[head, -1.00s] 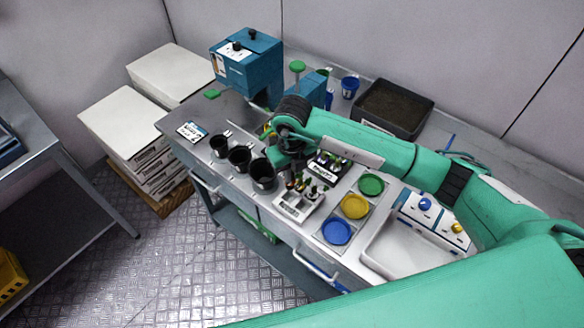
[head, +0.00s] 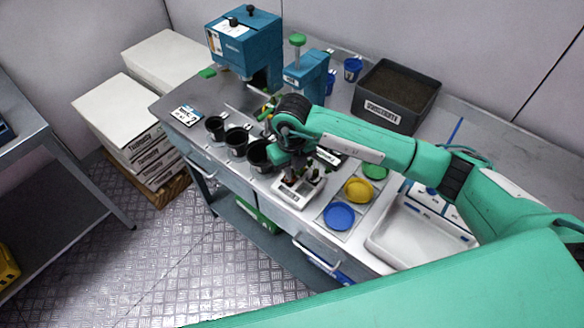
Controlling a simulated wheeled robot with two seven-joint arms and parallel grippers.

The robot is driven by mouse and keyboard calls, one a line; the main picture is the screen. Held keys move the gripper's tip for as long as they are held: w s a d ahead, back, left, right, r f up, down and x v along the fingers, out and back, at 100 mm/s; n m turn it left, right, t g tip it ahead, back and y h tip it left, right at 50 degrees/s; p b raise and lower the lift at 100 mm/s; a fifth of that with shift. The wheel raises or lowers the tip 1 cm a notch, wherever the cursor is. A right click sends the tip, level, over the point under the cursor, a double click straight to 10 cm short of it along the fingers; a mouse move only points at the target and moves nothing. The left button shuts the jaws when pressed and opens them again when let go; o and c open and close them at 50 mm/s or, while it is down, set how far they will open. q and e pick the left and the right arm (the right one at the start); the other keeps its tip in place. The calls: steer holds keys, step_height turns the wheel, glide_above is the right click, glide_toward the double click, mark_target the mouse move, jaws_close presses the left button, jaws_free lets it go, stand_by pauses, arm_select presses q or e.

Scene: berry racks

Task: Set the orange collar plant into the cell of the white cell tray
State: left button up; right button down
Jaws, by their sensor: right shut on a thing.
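The white cell tray (head: 292,201) stands near the front edge of the steel bench, with small dark and reddish plant tops showing in it. My right gripper (head: 292,170) points down right over the tray's back part and is shut on a small plant, which I take to be the orange collar plant. The gripper mostly hides it, so its collar and whether its base is inside a cell or above it cannot be made out. My left gripper is out of view.
Black pots (head: 237,141) stand left of the tray. Yellow (head: 358,190) and blue (head: 339,216) dishes lie right of it, then a white basin (head: 415,238). A dark substrate box (head: 385,112) and blue presses (head: 245,48) stand behind.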

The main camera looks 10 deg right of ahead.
steer(key=c, duration=1.4)
jaws_free()
steer(key=shift+r+p, duration=2.15)
steer(key=shift+r, duration=2.4)
